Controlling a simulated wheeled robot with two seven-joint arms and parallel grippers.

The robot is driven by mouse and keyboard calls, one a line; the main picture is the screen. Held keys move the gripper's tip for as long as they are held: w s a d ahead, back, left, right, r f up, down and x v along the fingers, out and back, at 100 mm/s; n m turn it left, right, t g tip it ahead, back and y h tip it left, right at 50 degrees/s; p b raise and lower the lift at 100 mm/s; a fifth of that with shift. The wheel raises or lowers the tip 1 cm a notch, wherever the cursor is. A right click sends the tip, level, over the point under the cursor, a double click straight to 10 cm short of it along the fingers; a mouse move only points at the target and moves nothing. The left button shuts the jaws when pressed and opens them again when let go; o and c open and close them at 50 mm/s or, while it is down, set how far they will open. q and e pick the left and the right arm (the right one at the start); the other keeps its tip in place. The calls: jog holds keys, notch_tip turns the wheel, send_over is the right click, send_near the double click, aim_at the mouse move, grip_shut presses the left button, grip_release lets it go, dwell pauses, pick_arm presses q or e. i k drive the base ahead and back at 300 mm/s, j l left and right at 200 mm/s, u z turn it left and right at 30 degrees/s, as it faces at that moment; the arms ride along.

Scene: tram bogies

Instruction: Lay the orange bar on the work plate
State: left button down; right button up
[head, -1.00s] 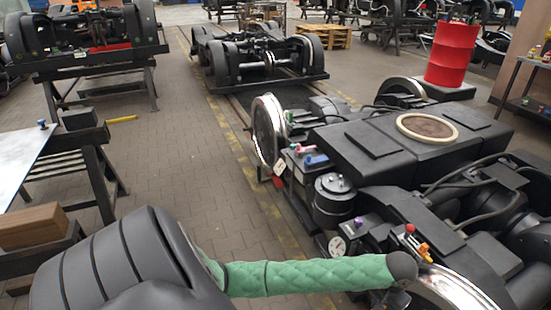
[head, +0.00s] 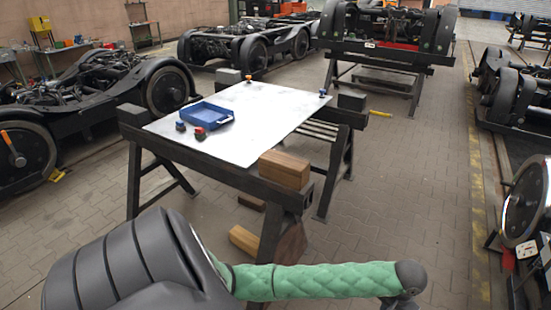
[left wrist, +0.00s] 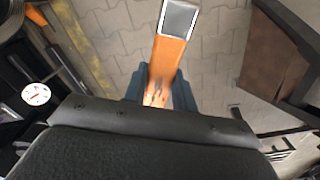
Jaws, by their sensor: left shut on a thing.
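The work plate (head: 250,137) is a pale metal sheet lying on dark trestles, in the middle of the head view. The orange bar (left wrist: 169,62) shows in the left wrist view, with a pale grey end piece pointing away from the wrist. My left gripper (left wrist: 158,96) is shut on the bar, which is held clear above the paved floor. In the head view my left arm in its green sleeve crosses the bottom; the gripper and bar are out of that view. My right gripper is in neither view.
On the plate are a blue tray (head: 206,116), a red-and-dark knob (head: 200,134) and small blue-topped pieces near its edges. A wooden block (head: 285,169) sits at the near right corner. The plate's middle and right are bare. Bogies stand around; open floor lies right.

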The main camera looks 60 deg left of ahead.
aim_at(230, 141)
jog(key=i+u, duration=0.1)
jog(key=u, duration=0.3)
jog(key=j+u, duration=0.1)
jog(key=u, duration=0.3)
jog(key=i+u, duration=0.15)
jog(key=u, duration=0.2)
jog(key=i+u, duration=0.1)
jog(key=u, duration=0.3)
